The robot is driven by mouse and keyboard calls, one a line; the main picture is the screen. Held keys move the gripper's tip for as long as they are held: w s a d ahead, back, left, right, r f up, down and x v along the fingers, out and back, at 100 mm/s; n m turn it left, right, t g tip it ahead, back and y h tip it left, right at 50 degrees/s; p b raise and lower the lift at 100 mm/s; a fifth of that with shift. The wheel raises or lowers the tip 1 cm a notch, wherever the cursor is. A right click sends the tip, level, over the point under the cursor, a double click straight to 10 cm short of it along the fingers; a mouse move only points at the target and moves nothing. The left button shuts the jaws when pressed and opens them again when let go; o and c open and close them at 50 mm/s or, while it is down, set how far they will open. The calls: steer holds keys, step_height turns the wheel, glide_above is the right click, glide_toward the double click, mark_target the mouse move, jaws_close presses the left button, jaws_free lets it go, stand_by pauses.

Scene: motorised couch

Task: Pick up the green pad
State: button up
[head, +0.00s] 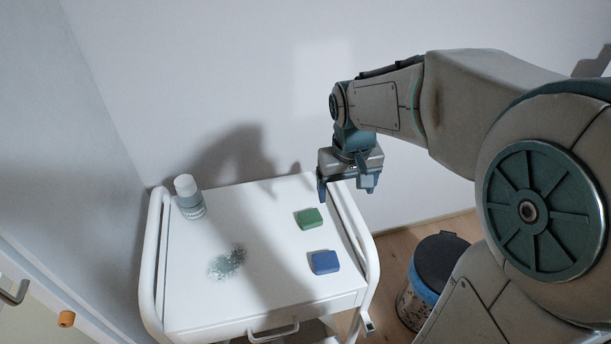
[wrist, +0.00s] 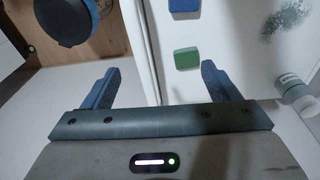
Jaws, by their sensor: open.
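The green pad (head: 310,218) lies flat on the right half of the white cart top, behind a blue pad (head: 325,262). In the wrist view the green pad (wrist: 187,58) shows just beyond the right fingertip, with the blue pad (wrist: 181,4) cut by the top edge. My gripper (head: 347,190) hangs above the back right part of the cart, up and to the right of the green pad. Its two fingers are apart with nothing between them, and in the wrist view the gap (wrist: 160,85) lies over the cart's edge.
The white cart (head: 200,300) has raised side rails. A white-capped bottle (head: 190,198) stands at its back left, and a speckled grey-green patch (head: 228,262) lies at centre left. A dark-lidded bin (head: 440,262) stands on the floor to the right. Walls close in behind and left.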

steer(key=w+a+f+n+g, duration=0.1)
steer(key=w+a+f, duration=0.2)
steer(key=w, duration=0.2)
steer(key=w+a+f+n, duration=0.1)
steer(key=w+a+f, duration=0.2)
steer(key=w, duration=0.2)
glide_above(310, 215)
steer(key=f, duration=0.8)
steer(key=shift+w+d+f, duration=0.25)
steer(key=shift+d+f, duration=0.05)
steer(key=shift+f, duration=0.05)
steer(key=shift+s+a+f+p, duration=0.15)
steer(key=shift+f, duration=1.25)
steer(key=shift+s+a+f+p, duration=0.15)
steer(key=shift+f, duration=1.2)
steer(key=c, duration=1.1)
